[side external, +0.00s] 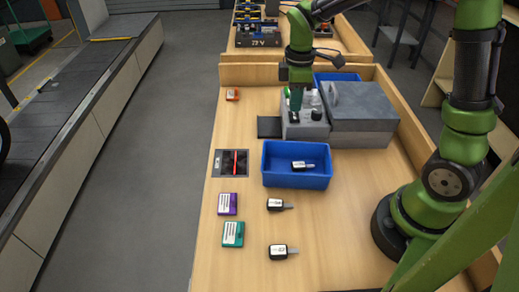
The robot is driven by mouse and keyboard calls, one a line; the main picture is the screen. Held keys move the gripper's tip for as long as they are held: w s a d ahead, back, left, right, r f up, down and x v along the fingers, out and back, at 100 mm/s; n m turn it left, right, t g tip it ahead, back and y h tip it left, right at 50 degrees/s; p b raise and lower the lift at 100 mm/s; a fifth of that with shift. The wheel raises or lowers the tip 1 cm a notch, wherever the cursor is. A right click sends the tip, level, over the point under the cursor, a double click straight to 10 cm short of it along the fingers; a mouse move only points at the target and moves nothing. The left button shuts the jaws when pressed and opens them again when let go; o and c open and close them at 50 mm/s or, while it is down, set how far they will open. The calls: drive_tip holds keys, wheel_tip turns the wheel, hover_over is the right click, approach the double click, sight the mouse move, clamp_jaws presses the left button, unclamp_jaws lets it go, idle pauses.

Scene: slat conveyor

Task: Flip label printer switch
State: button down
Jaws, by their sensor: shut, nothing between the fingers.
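The label printer appears to be the grey box-shaped machine (370,125) with a lower front section (292,130), at the back right of the wooden bench. A dark knob (316,115) shows on the front section. The switch itself is too small to tell apart from the other parts there. My gripper (295,115) points down right over the front section, at its left part. It is shut and empty. Its fingertips are close to the top surface; I cannot tell if they touch it. The gripper hides part of the section behind it.
A blue bin (297,181) holding a key-like item stands in front of the printer. A dark panel with a red strip (231,163), purple (228,204) and teal (233,234) boxes, and two black key-like items (278,252) lie nearby.

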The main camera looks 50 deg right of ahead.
sight(294, 120)
drive_tip(key=shift+f, duration=1.65)
drive_tip(key=shift+a+f, duration=0.1)
drive_tip(key=shift+f, duration=0.15)
drive_tip(key=shift+w+d+r, duration=0.4)
drive_tip(key=shift+w+d, duration=0.05)
drive_tip(key=shift+d, duration=0.1)
drive_tip(key=shift+r, duration=0.1)
wheel_tip(294, 120, up, 14)
drive_tip(key=s+a, duration=0.1)
drive_tip(key=shift+s+a, duration=0.35)
drive_tip(key=shift+a, duration=0.05)
